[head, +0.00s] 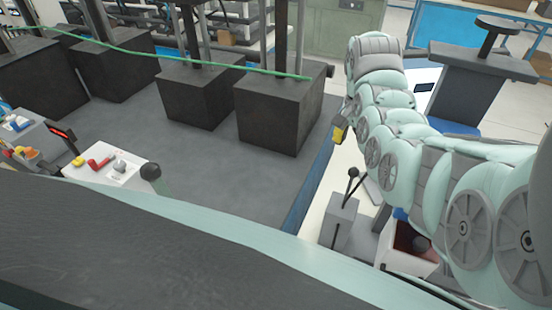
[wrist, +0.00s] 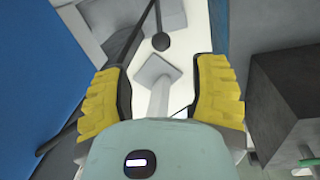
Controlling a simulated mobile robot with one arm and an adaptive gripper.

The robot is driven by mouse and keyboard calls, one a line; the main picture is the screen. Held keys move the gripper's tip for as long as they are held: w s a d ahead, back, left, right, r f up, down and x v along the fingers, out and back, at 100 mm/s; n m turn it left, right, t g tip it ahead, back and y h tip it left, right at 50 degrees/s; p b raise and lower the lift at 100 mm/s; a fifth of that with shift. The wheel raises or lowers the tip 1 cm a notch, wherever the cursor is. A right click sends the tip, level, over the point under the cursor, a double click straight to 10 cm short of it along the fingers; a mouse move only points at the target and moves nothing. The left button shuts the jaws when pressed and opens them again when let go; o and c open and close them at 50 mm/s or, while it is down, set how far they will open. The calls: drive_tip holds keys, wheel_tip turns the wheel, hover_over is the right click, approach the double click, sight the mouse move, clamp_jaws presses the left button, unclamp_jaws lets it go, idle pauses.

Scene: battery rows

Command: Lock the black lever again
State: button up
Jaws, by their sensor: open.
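A black lever (head: 352,173) with a ball knob stands on a grey box right of centre in the head view. A black ball knob on a thin rod (wrist: 160,41) shows ahead of my gripper in the wrist view; it appears to be this lever. My gripper (wrist: 160,68) is open, with its yellow fingers apart and nothing between them. The knob lies beyond the fingertips, near the middle line, and apart from them. In the head view my gripper (head: 340,132) is above the lever and slightly to its left, mostly hidden by my arm.
Another black knob (head: 150,172) stands beside a white panel (head: 108,168) with a red handle. Dark blocks (head: 280,108) with posts stand on the grey floor, with a green line across them. An open white box (head: 408,262) is right of the lever.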

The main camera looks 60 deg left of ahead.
sight(352, 172)
drive_tip(key=f+b, duration=0.1)
drive_tip(key=f, duration=0.1)
drive_tip(key=f+b, duration=0.3)
drive_tip(key=f, duration=0.2)
drive_tip(key=shift+d+b, duration=0.25)
drive_tip(key=shift+b, duration=0.05)
drive_tip(key=shift+w+d+f+p, duration=0.15)
drive_tip(key=shift+d+f+p, duration=0.05)
drive_tip(key=shift+f+p, duration=0.85)
drive_tip(key=shift+w+d+f, duration=0.1)
drive_tip(key=shift+f, duration=1.4)
drive_tip(key=shift+o, duration=0.3)
